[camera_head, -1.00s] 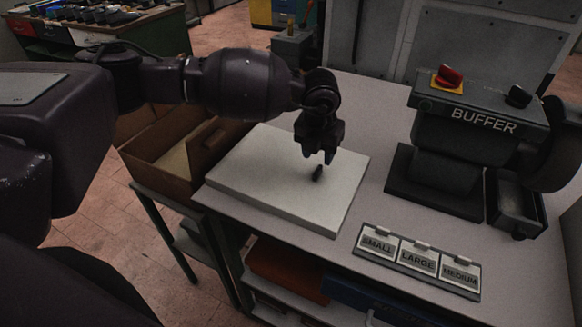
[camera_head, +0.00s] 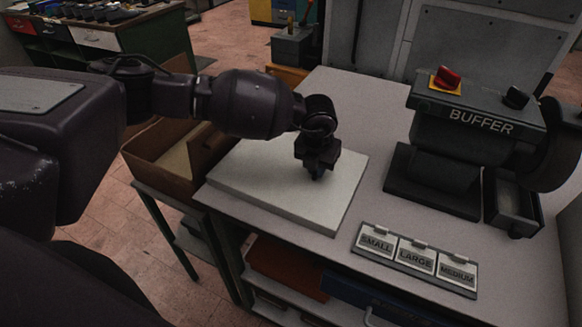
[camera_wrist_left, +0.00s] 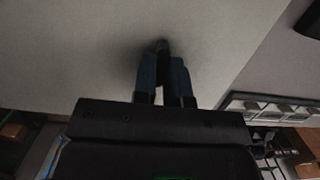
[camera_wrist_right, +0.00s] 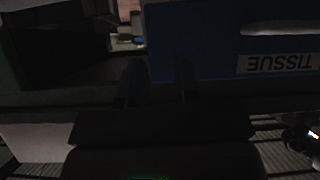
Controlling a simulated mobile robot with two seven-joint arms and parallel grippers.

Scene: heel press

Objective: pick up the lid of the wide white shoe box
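The wide white shoe box (camera_head: 235,185) lies flat on the grey bench top, and its pale lid (camera_head: 290,205) sits on it with no visible gap. A small dark knob stands on the lid; in the left wrist view the knob (camera_wrist_left: 162,46) shows between the fingertips. My left gripper (camera_head: 317,174) points down over the lid, its fingers close together on the knob, mostly hiding it in the head view. My right gripper (camera_wrist_right: 158,75) shows only in its own wrist view, fingers apart and empty, in front of the blue tissue box (camera_wrist_right: 200,40).
The buffer machine (camera_head: 465,140) stands on the right of the bench. A size plate (camera_head: 415,258) reading small, large, medium lies at the front edge. An open brown carton (camera_head: 165,165) stands left of the white box. Bare bench lies between box and machine.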

